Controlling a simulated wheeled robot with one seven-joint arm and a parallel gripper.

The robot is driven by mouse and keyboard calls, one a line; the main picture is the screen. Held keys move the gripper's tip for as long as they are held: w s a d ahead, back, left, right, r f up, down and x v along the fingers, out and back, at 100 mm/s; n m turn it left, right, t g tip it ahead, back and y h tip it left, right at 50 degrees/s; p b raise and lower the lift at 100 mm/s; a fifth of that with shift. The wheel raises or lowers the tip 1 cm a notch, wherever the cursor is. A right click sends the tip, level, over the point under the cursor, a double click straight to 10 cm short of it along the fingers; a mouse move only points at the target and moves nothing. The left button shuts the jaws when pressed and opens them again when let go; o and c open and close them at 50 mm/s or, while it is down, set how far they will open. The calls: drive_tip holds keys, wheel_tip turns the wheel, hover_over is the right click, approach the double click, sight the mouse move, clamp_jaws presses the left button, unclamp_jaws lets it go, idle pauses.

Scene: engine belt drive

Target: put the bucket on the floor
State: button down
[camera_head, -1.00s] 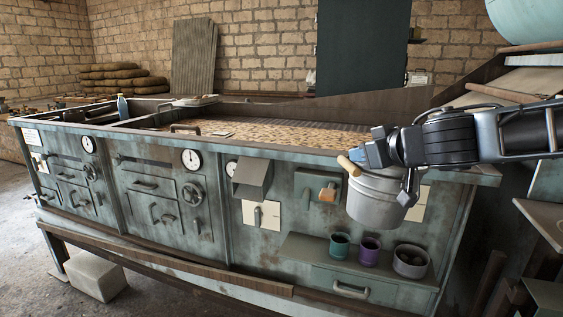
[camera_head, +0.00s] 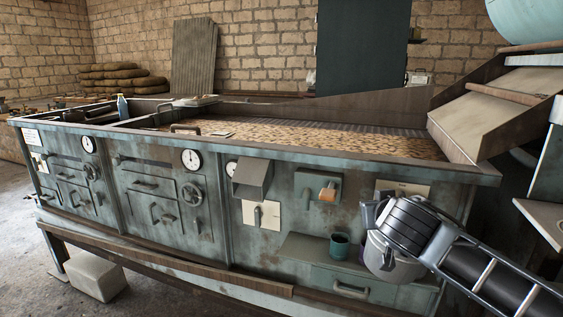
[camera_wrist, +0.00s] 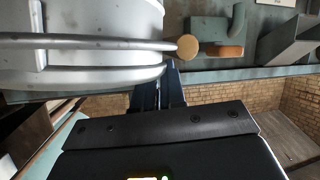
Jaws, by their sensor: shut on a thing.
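The grey metal bucket (camera_head: 376,256) hangs in the head view in front of the right end of the machine's front panel, mostly hidden behind my gripper and arm. My gripper (camera_head: 372,212) is shut on the bucket's handle and holds it above the floor (camera_head: 25,255). In the wrist view, the bucket (camera_wrist: 85,45) fills the upper left, with its bail and the round wooden end of the grip (camera_wrist: 188,47) at the fingers (camera_wrist: 158,92). The bucket's base is hard to make out.
The large green machine (camera_head: 150,190) spans the view, with knobs, handwheels and a low shelf. A teal cup (camera_head: 340,245) stands on the shelf near the bucket. A pale block (camera_head: 97,275) lies on the floor at left. A sloped chute (camera_head: 490,115) is at right.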

drive_tip(key=s+f+m+g+h, duration=0.2)
drive_tip(key=s+f+m+h, duration=0.2)
drive_tip(key=s+f, duration=0.6)
drive_tip(key=s+f+m+g+h, duration=0.3)
drive_tip(key=s+f, duration=0.8)
drive_tip(key=f, duration=0.5)
drive_tip(key=shift+f+m+h, duration=0.3)
drive_tip(key=shift+m+h, duration=0.6)
drive_tip(key=shift+h, duration=0.1)
drive_tip(key=shift+f, duration=0.1)
